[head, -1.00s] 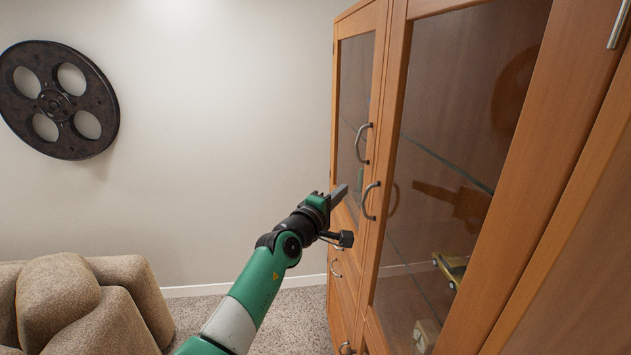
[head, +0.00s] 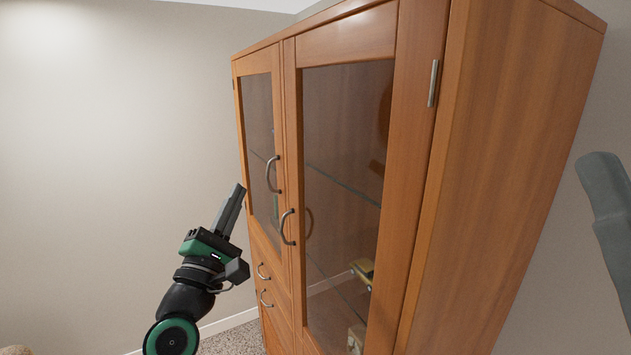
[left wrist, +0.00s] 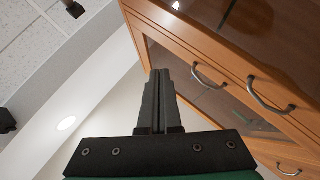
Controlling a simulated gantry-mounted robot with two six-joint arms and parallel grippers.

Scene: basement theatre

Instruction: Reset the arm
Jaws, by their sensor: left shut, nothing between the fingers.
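My left gripper (head: 231,209) is shut and empty, its fingers pointing up beside the left glass door of a wooden cabinet (head: 505,170). In the left wrist view the closed fingers (left wrist: 159,100) show side by side with nothing between them, and the cabinet (left wrist: 160,15) rises to the right. In the head view the gripper is to the left of the two curved door handles, apart from them. Both glass doors look closed. My right gripper is not in view.
The cabinet's left door handle (head: 272,174) and right door handle (head: 288,227) stick out near the gripper. Small drawer handles (head: 264,298) sit below. A yellow item (head: 362,271) is behind the glass. The wall side at left is free. A grey-blue object (head: 607,215) stands at the right edge.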

